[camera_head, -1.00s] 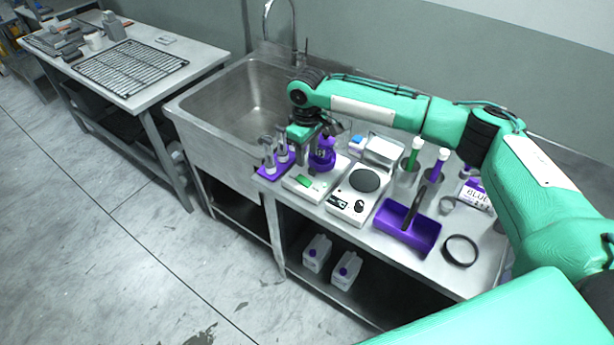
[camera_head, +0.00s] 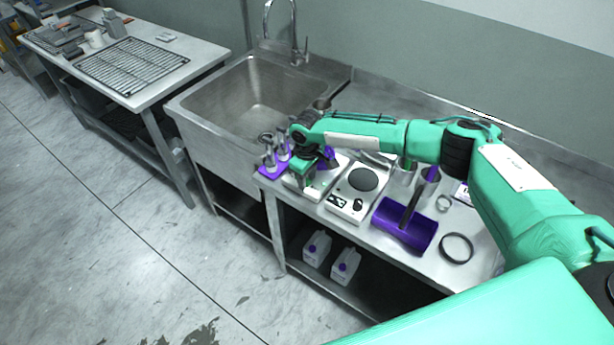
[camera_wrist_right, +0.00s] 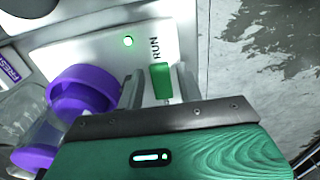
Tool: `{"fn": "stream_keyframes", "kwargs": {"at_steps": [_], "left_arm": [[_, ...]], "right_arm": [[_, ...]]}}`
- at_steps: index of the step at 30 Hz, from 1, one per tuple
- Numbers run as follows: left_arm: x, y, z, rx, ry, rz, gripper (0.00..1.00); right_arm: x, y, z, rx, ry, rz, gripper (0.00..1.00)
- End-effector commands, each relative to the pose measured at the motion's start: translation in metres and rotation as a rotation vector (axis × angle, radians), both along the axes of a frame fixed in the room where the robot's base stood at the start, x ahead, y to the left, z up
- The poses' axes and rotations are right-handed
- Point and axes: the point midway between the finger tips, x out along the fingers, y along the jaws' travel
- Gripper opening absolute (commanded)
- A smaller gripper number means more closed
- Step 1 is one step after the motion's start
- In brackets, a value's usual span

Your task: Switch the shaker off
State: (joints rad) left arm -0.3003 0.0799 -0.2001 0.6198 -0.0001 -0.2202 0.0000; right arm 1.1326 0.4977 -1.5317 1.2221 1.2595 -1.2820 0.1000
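The shaker (camera_head: 325,186) is a white flat box on the steel bench, between the purple rack and the hot plate. In the right wrist view its top (camera_wrist_right: 100,42) shows a green rocker switch (camera_wrist_right: 160,80) beside the word RUN and a lit green lamp (camera_wrist_right: 128,41). A clear vessel with a purple collar (camera_wrist_right: 82,92) stands on it. My right gripper (camera_wrist_right: 160,84) is over the front of the shaker, fingers apart on either side of the switch; contact cannot be told. It also shows in the head view (camera_head: 308,185). My left gripper is not in view.
A purple rack (camera_head: 272,170) with metal-topped pieces stands left of the shaker. The hot plate (camera_head: 341,204), a purple trough (camera_head: 404,228) and a black ring (camera_head: 457,248) lie to the right. The sink (camera_head: 240,100) is behind left.

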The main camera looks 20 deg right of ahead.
Motion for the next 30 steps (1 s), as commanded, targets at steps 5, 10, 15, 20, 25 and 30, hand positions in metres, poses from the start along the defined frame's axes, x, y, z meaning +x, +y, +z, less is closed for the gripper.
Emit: {"fn": "stream_keyframes", "kwargs": {"at_steps": [5, 10, 15, 20, 25, 30], "left_arm": [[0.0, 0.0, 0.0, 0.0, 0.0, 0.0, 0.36], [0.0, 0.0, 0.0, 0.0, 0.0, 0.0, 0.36], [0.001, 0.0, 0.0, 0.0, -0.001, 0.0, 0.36], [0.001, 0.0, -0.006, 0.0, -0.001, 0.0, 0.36], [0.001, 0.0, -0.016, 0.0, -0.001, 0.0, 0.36], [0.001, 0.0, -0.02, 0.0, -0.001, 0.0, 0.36]], "right_arm": [[0.0, 0.0, 0.0, 0.0, 0.0, 0.0, 0.0], [0.001, 0.001, 0.0, -0.008, 0.009, 0.0, 0.0], [0.004, 0.003, 0.001, -0.064, 0.081, -0.001, 0.0], [0.007, 0.005, 0.0, -0.138, 0.174, -0.001, 0.0], [0.009, 0.007, 0.0, -0.206, 0.259, -0.002, 0.0], [0.009, 0.006, 0.002, -0.242, 0.307, -0.002, 0.0]]}}
